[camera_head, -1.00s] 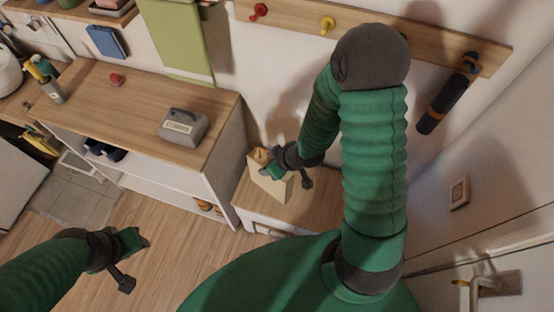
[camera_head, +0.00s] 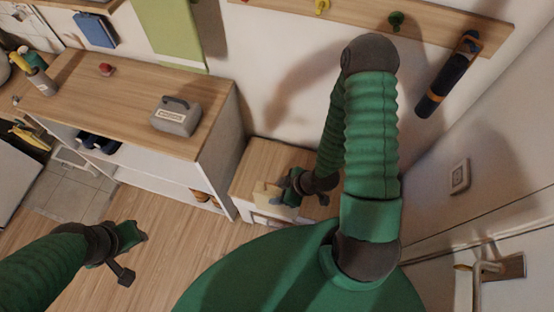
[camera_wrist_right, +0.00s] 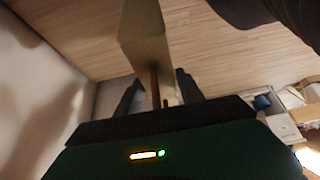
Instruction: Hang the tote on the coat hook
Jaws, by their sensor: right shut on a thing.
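The tote (camera_head: 264,197) is a small beige bag in the head view, over or in front of the low wooden bench; whether it touches the bench is unclear. My right gripper (camera_head: 291,188) is shut on it, and the hand hides part of it. In the right wrist view the tote (camera_wrist_right: 146,48) rises beyond my right gripper's fingers (camera_wrist_right: 158,90), with a brown strip between them. Coat hooks on the wall rail (camera_head: 445,30) include a bare green one (camera_head: 396,20) and a yellow one (camera_head: 322,6). My left gripper (camera_head: 138,236) is over the floor at lower left, apart from everything.
A dark umbrella-like roll (camera_head: 447,75) hangs at the rail's right end. A cabinet (camera_head: 130,95) with a grey box (camera_head: 176,116) stands left of the bench (camera_head: 262,160). A green cloth (camera_head: 176,35) hangs on the wall. A door handle (camera_head: 490,270) is at lower right.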

